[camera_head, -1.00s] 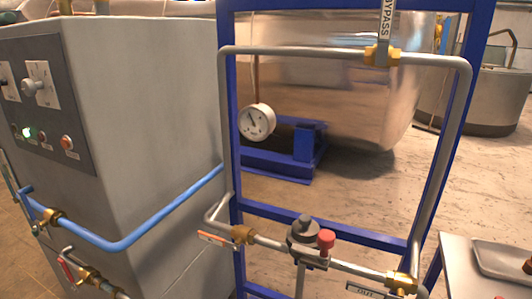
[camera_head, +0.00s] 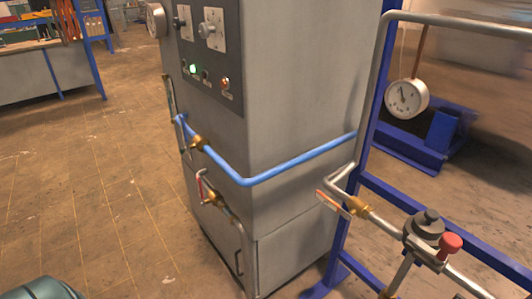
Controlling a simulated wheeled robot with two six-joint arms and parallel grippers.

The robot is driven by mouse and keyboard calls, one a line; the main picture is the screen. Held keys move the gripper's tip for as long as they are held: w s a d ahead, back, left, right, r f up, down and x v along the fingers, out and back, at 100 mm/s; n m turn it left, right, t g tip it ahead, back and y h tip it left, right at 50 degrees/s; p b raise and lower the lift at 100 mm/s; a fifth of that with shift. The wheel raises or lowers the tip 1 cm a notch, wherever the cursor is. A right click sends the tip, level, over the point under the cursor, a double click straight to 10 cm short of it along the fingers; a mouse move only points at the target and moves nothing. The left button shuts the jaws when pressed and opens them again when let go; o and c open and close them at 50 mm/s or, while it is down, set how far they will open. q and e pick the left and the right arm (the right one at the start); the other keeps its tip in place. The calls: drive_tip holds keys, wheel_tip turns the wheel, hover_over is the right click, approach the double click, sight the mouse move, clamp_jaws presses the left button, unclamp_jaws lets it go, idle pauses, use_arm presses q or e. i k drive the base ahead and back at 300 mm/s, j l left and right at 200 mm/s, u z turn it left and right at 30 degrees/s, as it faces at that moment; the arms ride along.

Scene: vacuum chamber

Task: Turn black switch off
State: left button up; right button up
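A black switch (camera_head: 179,22) sits on a light plate at the upper left of the dark control panel (camera_head: 213,75) on the grey cabinet (camera_head: 290,75). A second, grey knob (camera_head: 206,29) is on a plate to its right. Below them are a lit green light (camera_head: 193,69), a dark button (camera_head: 205,75) and a red button (camera_head: 225,83). The switch is small and seen at an angle, so its exact setting is hard to tell. Neither of my grippers shows in the head view.
A blue pipe (camera_head: 270,175) runs around the cabinet's front. On the right, a blue frame (camera_head: 372,95) carries grey pipes, a red knob (camera_head: 451,243) and a hanging gauge (camera_head: 407,98). A workbench (camera_head: 45,70) stands at the back left. The floor (camera_head: 90,200) left of the cabinet is open.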

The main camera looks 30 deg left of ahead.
sight(177, 24)
drive_tip(key=u, duration=1.5)
